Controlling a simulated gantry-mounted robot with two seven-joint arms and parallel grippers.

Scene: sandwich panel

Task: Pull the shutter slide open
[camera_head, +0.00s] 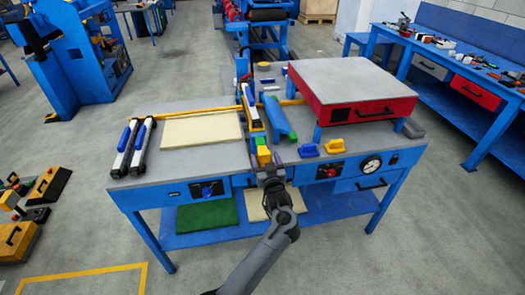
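The workbench (175,178) has a grey top and a blue frame. A narrow rail assembly (250,108) runs front to back across its middle, with a blue and green bar (278,118) beside it. A small yellow block (263,155) is at the front end of the rail; which part is the shutter slide I cannot tell. My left gripper (268,167) is at the bench's front edge, right by the yellow block. Its fingers are small and dark, so their opening and any contact are unclear. My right gripper is out of view.
A red box with a grey lid (350,88) stands on the right half. A blue block (308,151) and a yellow handle (335,146) lie before it. A cream panel (202,129) and two black-and-white clamps (133,146) lie left. A gauge (371,164) is on the front.

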